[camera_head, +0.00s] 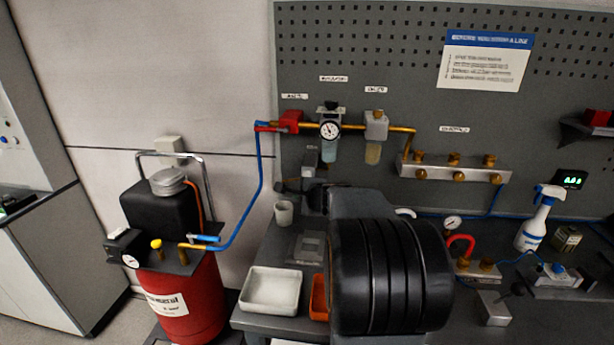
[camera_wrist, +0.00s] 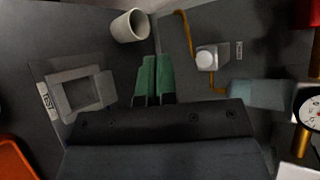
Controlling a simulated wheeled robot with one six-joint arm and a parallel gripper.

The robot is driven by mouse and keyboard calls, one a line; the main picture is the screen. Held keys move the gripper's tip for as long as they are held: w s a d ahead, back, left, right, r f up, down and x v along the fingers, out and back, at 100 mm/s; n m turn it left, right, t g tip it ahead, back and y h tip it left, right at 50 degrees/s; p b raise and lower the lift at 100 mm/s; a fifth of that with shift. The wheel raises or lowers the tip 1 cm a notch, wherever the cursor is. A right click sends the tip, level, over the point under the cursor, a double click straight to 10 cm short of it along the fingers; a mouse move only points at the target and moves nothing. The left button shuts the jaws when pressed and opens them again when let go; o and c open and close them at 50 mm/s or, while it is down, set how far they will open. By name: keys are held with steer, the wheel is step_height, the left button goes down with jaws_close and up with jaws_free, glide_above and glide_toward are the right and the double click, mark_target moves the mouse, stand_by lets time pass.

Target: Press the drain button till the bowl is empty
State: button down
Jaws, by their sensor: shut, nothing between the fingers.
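My gripper (camera_wrist: 154,66) shows in the wrist view as two green fingers shut together, with nothing between them. In the head view my own dark arm hides most of it. The bowl (camera_head: 329,151) hangs below the round gauge on the wall board; it looks pale and bluish, and I cannot make out a liquid level. It also shows at the right of the wrist view (camera_wrist: 260,94). A pale round knob (camera_wrist: 205,59), seemingly the drain button, sits on a small block beside a brass tube, right of my fingertips. They look apart.
A white cup (camera_wrist: 129,26) stands just beyond my fingertips. A grey square-holed fixture (camera_wrist: 67,103) lies to the left. A white tray (camera_head: 270,290) and an orange bin (camera_head: 319,297) sit at the bench front. A red tank (camera_head: 185,300) stands left of the bench.

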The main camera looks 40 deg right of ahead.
mark_target(307, 174)
steer(key=shift+w, duration=0.1)
steer(key=w+d+p, duration=0.4)
steer(key=w+d, duration=0.2)
stand_by(0.5)
steer(key=shift+w+d, duration=0.1)
steer(key=shift+w, duration=0.1)
stand_by(1.8)
steer(key=shift+w+d, duration=0.2)
steer(key=shift+w+d, duration=0.35)
stand_by(1.0)
steer(key=shift+s+a, duration=0.1)
stand_by(0.3)
steer(key=shift+s+a+b, duration=0.5)
steer(key=shift+s+b, duration=0.05)
steer(key=shift+b, duration=0.3)
steer(key=shift+a, duration=0.1)
